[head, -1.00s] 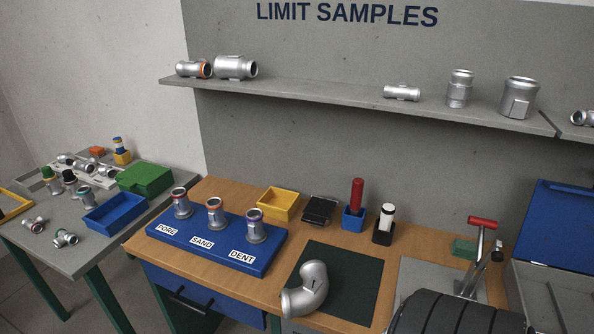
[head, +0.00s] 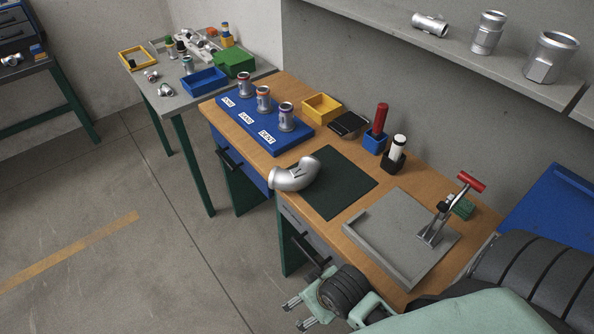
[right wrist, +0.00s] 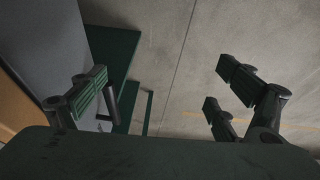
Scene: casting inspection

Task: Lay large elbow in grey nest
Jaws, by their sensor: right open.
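The large elbow (head: 295,174), a bent silver pipe piece, lies at the front left edge of the dark green mat (head: 345,187) on the wooden bench. The grey nest (head: 385,235), a flat plate with raised edges and a red-handled toggle clamp (head: 452,207), is to the right of the mat and holds no elbow. My right gripper (head: 298,313) is open and empty, low in front of the bench and apart from the elbow. My left gripper is not in view.
A blue stand (head: 262,135) with several labelled fittings, a yellow bin (head: 322,108), and red and white markers in holders line the bench. A blue case (head: 550,205) is at the right. The floor in front is clear.

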